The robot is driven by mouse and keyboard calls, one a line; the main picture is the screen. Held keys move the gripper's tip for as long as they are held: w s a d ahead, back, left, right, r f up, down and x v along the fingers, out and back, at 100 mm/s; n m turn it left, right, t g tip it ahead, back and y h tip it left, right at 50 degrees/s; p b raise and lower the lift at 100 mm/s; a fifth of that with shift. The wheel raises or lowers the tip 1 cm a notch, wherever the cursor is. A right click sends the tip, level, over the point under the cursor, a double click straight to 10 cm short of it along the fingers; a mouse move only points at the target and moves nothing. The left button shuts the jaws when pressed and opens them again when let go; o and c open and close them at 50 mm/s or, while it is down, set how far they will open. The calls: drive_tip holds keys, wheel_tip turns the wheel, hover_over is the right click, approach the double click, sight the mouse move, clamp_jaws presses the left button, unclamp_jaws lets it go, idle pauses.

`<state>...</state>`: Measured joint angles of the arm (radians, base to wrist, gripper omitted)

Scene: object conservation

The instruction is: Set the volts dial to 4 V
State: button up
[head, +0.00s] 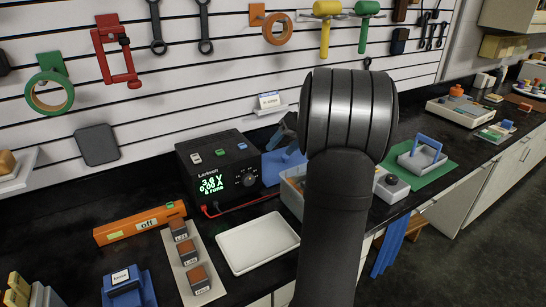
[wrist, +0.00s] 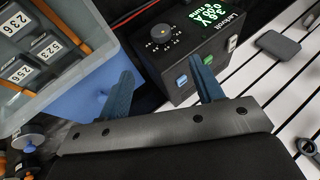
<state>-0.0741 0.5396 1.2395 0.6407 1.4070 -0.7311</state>
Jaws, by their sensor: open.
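A black power supply (head: 215,163) stands against the wall in the head view. Its lit green display (head: 211,184) seems to read 3.6 V and 0.00 A. The volts dial (head: 246,178), a dark round knob with marks around it, is on the front right of the display. In the wrist view the supply appears upside down, with the dial (wrist: 160,32) near the top. My gripper (wrist: 162,68) is open, its two blue fingers apart and empty. The fingertips are short of the dial and not touching it. In the head view my arm hides most of the gripper.
White, green and blue buttons (head: 220,152) top the supply. A red cable (head: 245,206) and white tray (head: 258,242) lie in front. An orange device (head: 140,223) is left.

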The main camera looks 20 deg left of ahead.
drive_tip(key=shift+d+r, duration=0.35)
drive_tip(key=shift+r, duration=0.1)
drive_tip(key=s+a+f+m+y, duration=0.5)
drive_tip(key=s+f+m+y, duration=0.45)
drive_tip(key=m, duration=0.45)
drive_tip(key=m+t+h, duration=0.4)
drive_tip(key=m+t, duration=0.9)
drive_tip(key=m, duration=0.8)
approach(250, 182)
drive_tip(key=x, duration=0.8)
drive_tip(key=shift+w+a, duration=0.15)
drive_tip(key=shift+a, duration=0.05)
